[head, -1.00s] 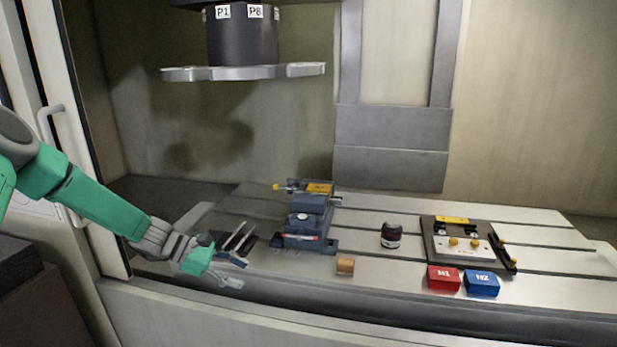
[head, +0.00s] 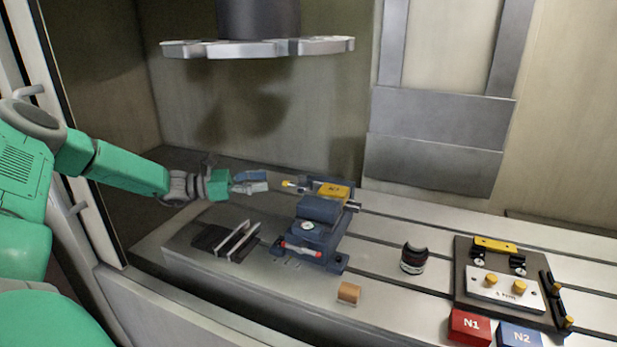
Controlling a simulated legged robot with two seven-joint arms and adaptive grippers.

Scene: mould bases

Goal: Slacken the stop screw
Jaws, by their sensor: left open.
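A blue-grey vise (head: 318,210) stands on the slotted table with a yellow block (head: 334,192) at its top rear. A short rod with a yellow end (head: 291,184) sticks out to the left near that block; I cannot tell for sure whether it is the stop screw. My left gripper (head: 266,181) is open and empty, its fingers pointing right at the yellow end with a small gap between. It appears apart from the vise. My right gripper is not in view.
Two upright plates on a dark base (head: 238,240) stand left of the vise. A wooden block (head: 349,292), a dark round piece (head: 413,258), a fixture plate (head: 470,305), a red N1 box (head: 470,326) and a blue N2 box (head: 519,336) lie to the right. A tool disc (head: 258,47) hangs above.

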